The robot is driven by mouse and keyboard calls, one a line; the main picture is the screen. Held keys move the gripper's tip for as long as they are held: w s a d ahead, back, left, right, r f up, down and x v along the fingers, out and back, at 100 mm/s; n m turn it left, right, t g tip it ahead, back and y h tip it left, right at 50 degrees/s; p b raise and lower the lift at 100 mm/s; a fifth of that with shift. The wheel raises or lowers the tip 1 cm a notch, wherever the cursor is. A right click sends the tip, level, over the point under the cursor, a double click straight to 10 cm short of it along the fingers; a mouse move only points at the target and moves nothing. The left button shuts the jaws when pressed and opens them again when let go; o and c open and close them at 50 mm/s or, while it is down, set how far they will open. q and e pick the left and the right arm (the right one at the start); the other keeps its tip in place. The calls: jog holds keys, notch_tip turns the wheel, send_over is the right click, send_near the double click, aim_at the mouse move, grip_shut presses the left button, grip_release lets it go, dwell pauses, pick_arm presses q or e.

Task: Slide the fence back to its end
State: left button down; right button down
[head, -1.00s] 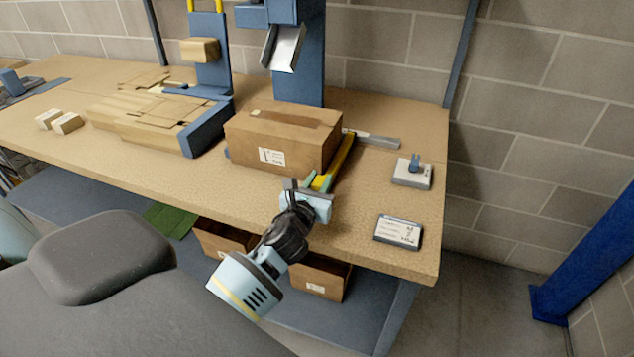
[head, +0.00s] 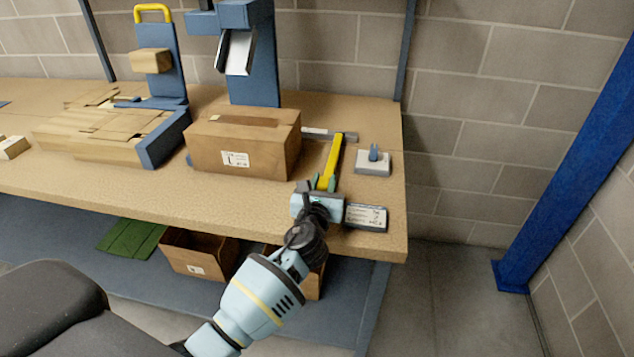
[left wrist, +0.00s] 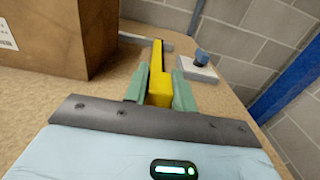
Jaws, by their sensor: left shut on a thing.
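The fence is a yellow bar (head: 335,155) lying front to back on the bench. Its far end meets a grey metal rail (head: 318,133), near the rail's right end. My left gripper (head: 325,183) is shut on the fence's near end. In the left wrist view the green fingers of the gripper (left wrist: 158,90) sit on both sides of the yellow fence (left wrist: 157,62). A gap of bare bench shows between the fence and the cardboard box (head: 250,150) to its left. My right gripper is not in view.
A small grey block with a blue knob (head: 373,163) stands right of the fence. A labelled display or card (head: 367,217) lies right of my gripper. A blue post machine (head: 250,60) stands behind the box. Open cartons (head: 197,255) sit on the shelf below.

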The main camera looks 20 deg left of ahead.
pick_arm(q)
jog(key=c, duration=1.6)
grip_release()
jog(key=shift+d, duration=0.2)
jog(key=o, duration=0.5)
jog(key=shift+w+d, duration=0.1)
jog(key=shift+w, duration=0.1)
jog(key=shift+c, duration=0.2)
jog(key=shift+s, duration=0.1)
jog(key=shift+s, duration=0.15)
jog(key=v, duration=0.7)
jog(key=shift+s+p, duration=0.2)
jog(key=shift+p, duration=0.2)
